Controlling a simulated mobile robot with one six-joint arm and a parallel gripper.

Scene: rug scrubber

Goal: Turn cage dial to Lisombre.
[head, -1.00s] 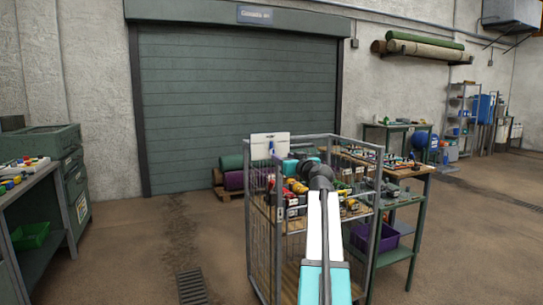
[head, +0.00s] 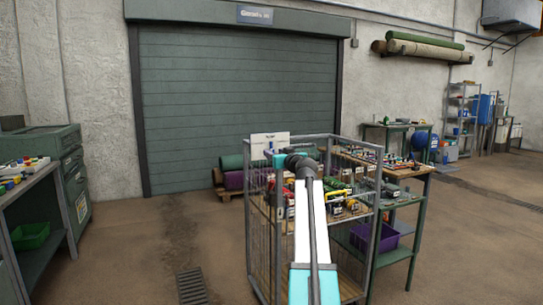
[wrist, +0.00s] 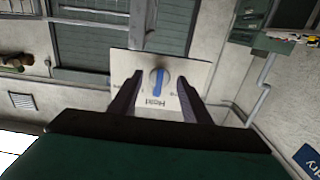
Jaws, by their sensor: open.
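The dial plate (head: 262,140) is a white panel on the top of the wire cage cart (head: 250,215). In the wrist view, the dial (wrist: 158,82) has a blue bar on a round grey base. The bar lies toward the word "Hold", which appears upside down. Small marks sit at the plate's sides, too small to read. My gripper (wrist: 160,77) is open, with one finger on each side of the dial in the picture. I cannot tell how far the fingertips are from the plate.
The cage holds several coloured bottles or tools (head: 340,195). A green workbench (head: 415,180) with a purple bin (head: 385,238) stands close at its right. A rolling shutter (head: 235,100) is behind. The floor left of the cage is clear.

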